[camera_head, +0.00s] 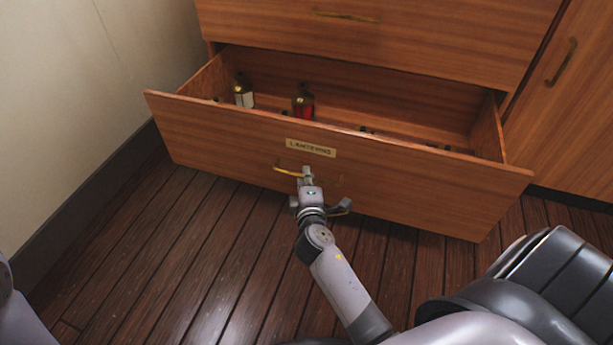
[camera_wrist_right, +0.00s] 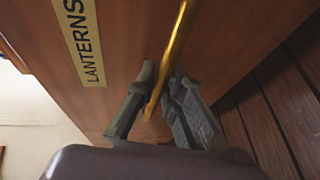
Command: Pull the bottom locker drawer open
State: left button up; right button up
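The bottom locker drawer (camera_head: 235,135) is wooden, carries a "LANTERNS" label (camera_head: 311,147) and stands pulled well out of the locker. Its brass handle (camera_head: 288,172) is on the front, below the label; it also shows in the right wrist view (camera_wrist_right: 173,48). My right gripper (camera_head: 307,174) is at the handle. In the right wrist view its fingers (camera_wrist_right: 164,80) are drawn in on either side of the brass bar, which runs between them. Part of the handle is hidden behind the gripper. My left gripper is not in view.
Inside the drawer stand a bottle with a white label (camera_head: 244,94) and one with a red label (camera_head: 303,103); small dark items lie farther right. A closed drawer (camera_head: 400,35) is above, a cabinet door (camera_head: 570,110) at right. Plank floor (camera_head: 190,240) in front is clear.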

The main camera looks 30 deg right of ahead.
jog(key=o, duration=0.5)
jog(key=shift+c, duration=0.2)
jog(key=v, duration=0.7)
jog(key=shift+s, duration=0.25)
jog(key=shift+a, duration=0.1)
